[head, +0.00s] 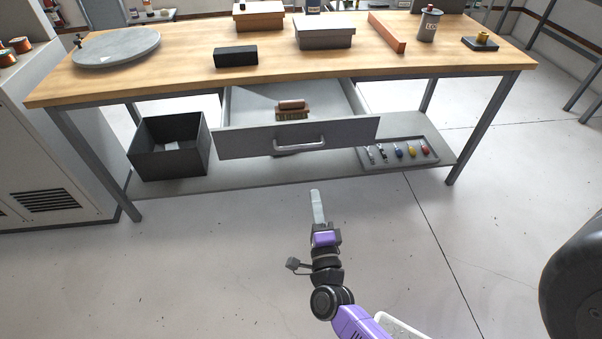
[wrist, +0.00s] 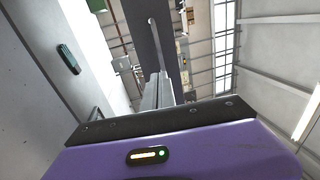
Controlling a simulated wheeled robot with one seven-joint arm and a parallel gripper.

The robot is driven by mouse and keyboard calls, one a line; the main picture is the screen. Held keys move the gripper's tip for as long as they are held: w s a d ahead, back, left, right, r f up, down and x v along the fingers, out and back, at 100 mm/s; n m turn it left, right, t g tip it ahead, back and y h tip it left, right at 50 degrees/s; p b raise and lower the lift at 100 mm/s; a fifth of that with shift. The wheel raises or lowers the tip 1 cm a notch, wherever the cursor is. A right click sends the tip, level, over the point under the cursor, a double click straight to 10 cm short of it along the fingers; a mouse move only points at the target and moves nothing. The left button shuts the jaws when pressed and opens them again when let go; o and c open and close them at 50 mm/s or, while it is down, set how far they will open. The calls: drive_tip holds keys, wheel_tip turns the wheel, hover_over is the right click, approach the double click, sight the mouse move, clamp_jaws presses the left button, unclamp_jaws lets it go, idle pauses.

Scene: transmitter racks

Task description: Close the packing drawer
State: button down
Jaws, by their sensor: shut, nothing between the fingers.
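The packing drawer (head: 350,133) hangs under the wooden workbench and is pulled out towards me. Its grey front has a light bar handle (head: 300,147). A brush (head: 292,110) with a brown handle lies inside the drawer. My gripper (head: 316,193) is shut and empty, in front of and below the drawer front, with a visible gap to it in the head view. In the wrist view the shut fingers (wrist: 158,92) point towards a dark grey panel with a pale bar, which looks like the drawer front and handle (wrist: 153,42).
On the lower shelf, a dark open bin (head: 140,160) stands left of the drawer and a tray of tools (head: 365,158) lies right. Boxes (head: 325,40), a turntable (head: 115,48) and a black block (head: 236,57) sit on the workbench (head: 180,77). The floor in front is clear.

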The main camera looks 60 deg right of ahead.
drive_tip(key=x, duration=1.3)
drive_tip(key=shift+w+d, duration=0.25)
drive_tip(key=shift+w, duration=0.05)
drive_tip(key=shift+r, duration=0.15)
